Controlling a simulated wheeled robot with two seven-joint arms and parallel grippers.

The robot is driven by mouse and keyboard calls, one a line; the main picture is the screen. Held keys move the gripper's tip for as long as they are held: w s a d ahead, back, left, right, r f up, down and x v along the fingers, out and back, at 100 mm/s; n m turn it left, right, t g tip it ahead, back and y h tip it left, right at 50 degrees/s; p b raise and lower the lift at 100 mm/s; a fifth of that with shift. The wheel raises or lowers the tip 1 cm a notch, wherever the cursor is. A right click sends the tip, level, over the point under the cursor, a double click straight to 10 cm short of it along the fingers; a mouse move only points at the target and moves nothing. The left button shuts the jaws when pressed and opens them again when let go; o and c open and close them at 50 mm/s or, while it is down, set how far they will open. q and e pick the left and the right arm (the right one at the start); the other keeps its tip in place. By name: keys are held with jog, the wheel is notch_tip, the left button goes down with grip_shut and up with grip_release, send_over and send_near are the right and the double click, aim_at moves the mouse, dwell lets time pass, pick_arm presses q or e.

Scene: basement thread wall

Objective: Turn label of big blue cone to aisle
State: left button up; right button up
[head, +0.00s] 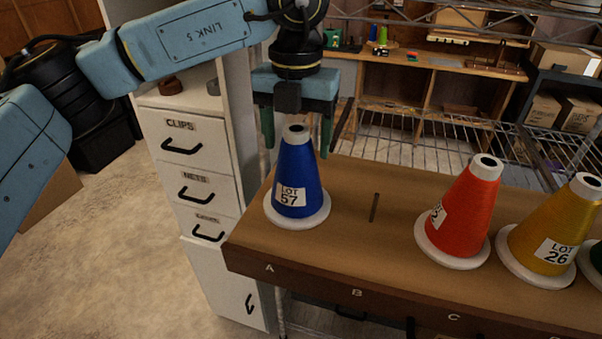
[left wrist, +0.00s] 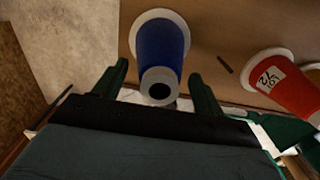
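The big blue cone (head: 299,173) stands upright on a white base at spot A on the wooden shelf. Its label, reading LOT 57, faces the front in the head view, a little left of the cone's middle. My left gripper (head: 298,130) is above the cone, pointing down, with its green fingers spread to either side of the cone's top. In the left wrist view the cone (left wrist: 161,55) shows between the two open fingers (left wrist: 158,88), with a gap on each side. Its label is hidden there. My right gripper is not in view.
A red cone (head: 465,210) and a yellow cone (head: 556,230) with LOT 26 stand to the right on the same shelf (head: 350,240). A small dark stick (head: 374,207) lies at B. A white drawer cabinet (head: 185,155) stands close on the left.

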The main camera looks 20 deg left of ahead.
pick_arm(q)
jog(key=shift+o, duration=0.4)
jog(key=shift+f, duration=0.1)
notch_tip(320, 180, up, 14)
jog(key=p, duration=0.1)
jog(key=shift+f, duration=0.25)
